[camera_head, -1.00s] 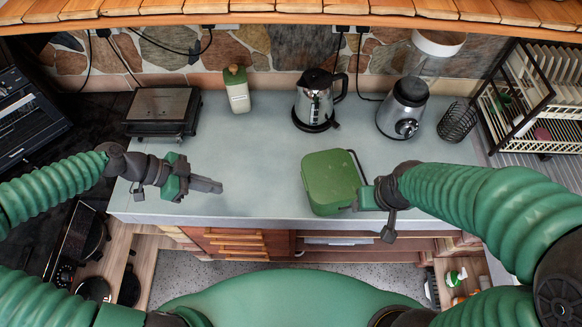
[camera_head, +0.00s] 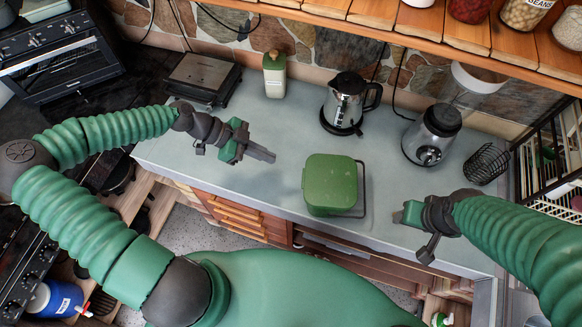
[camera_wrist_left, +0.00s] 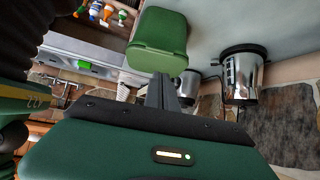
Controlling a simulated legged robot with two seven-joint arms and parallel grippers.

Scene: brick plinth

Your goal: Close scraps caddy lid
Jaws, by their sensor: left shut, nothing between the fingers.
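The green scraps caddy (camera_head: 331,180) stands on the grey counter near its front edge. Its lid lies flat over the top and looks closed. Its dark wire handle (camera_head: 362,190) hangs out on the right side. My left gripper (camera_head: 272,155) is shut and empty, left of the caddy and apart from it. In the left wrist view the caddy (camera_wrist_left: 160,40) shows beyond the shut fingers (camera_wrist_left: 162,88). My right gripper (camera_head: 400,216) is right of the caddy, clear of it; its fingers are too foreshortened to tell open from shut.
A kettle (camera_head: 345,105) stands behind the caddy, with a blender (camera_head: 430,140) and wire holder (camera_head: 483,165) to the right. A green-lidded bottle (camera_head: 274,78) and a grill (camera_head: 203,80) stand at back left. The counter between left gripper and caddy is clear.

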